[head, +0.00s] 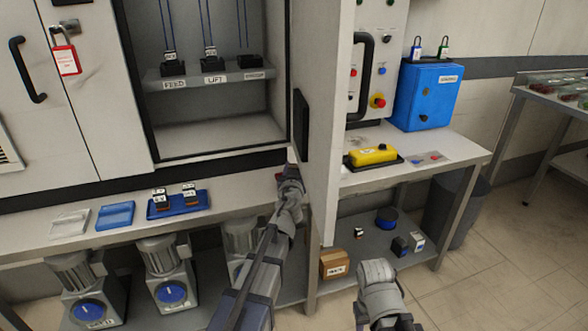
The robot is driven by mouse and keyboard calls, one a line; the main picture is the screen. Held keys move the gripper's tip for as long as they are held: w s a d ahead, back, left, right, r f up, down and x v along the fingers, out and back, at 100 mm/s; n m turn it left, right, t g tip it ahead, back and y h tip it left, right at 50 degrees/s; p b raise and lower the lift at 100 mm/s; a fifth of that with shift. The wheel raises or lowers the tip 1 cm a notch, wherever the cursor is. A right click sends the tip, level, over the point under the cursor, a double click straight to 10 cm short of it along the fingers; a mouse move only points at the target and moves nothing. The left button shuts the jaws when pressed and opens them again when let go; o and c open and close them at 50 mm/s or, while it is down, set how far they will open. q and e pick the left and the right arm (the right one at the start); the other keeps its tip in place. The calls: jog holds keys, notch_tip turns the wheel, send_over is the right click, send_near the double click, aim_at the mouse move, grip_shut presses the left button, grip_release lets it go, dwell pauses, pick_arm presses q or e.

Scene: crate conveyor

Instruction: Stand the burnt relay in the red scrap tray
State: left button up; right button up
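Three black sockets or relays stand on a shelf inside the open cabinet, over labels that include FEED (174,68) and LIFT (210,62). Cables hang down to them. I cannot tell which one is burnt. No red scrap tray can be made out. My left gripper (289,172) is at the cabinet's lower right corner, beside the open door's inner edge; its fingers are too small and dark to read. My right arm's end (377,275) is low, in front of the under-shelf; its fingers cannot be made out.
The open cabinet door (331,130) stands just right of my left gripper. A blue tray (178,212) with two small relays, a blue pad (115,215) and a grey pad lie on the bench. A yellow pendant (373,155) and a blue box (427,95) are to the right.

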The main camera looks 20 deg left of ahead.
pick_arm(q)
jog(key=o, duration=0.4)
jog(key=shift+r, duration=0.15)
jog(key=p+v, duration=0.1)
jog(key=v, duration=1.1)
